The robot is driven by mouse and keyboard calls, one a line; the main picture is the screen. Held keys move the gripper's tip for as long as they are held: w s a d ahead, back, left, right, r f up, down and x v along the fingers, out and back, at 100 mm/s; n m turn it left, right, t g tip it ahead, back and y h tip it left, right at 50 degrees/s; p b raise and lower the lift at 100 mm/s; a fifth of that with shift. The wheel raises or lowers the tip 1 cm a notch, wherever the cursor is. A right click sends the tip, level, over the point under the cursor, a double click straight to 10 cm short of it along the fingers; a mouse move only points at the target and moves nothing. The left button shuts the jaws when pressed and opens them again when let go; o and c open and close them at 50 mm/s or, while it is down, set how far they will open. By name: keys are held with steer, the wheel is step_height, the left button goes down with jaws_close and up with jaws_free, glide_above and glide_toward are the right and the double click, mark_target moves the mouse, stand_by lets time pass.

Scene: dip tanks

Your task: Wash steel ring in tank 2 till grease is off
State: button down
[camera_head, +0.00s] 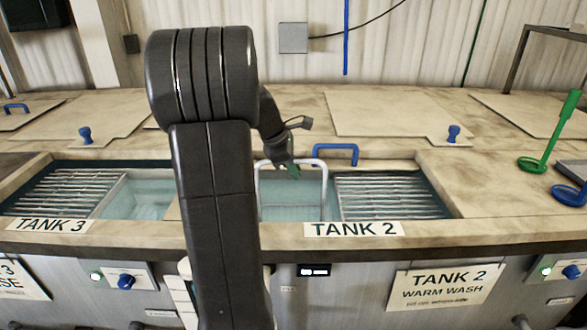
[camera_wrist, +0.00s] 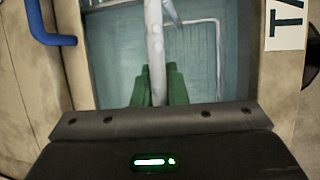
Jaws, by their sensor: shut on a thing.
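Tank 2 (camera_head: 355,229), labelled on its front rim, is open, with clear bluish water (camera_head: 290,213) in its left part. My gripper (camera_head: 289,172) is over the tank, its green fingers shut on the pale metal handle (camera_head: 325,185) of a frame that goes down into the water. In the wrist view, the green fingers (camera_wrist: 160,88) close around a pale bar (camera_wrist: 154,45), with the water behind. I cannot make out the steel ring or any grease in either view. The lower end of the frame is under water or hidden.
A slatted rack (camera_head: 392,198) fills tank 2's right part. Tank 3 (camera_head: 48,225), with its own slatted rack (camera_head: 62,192), lies left behind my arm. A blue handle (camera_head: 336,150) stands at tank 2's back edge. Green (camera_head: 548,150) and blue (camera_head: 570,193) ring-ended tools rest at the right.

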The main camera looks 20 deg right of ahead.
step_height(320, 180, up, 20)
steer(key=p, duration=0.4)
steer(key=shift+r, duration=0.2)
stand_by(0.5)
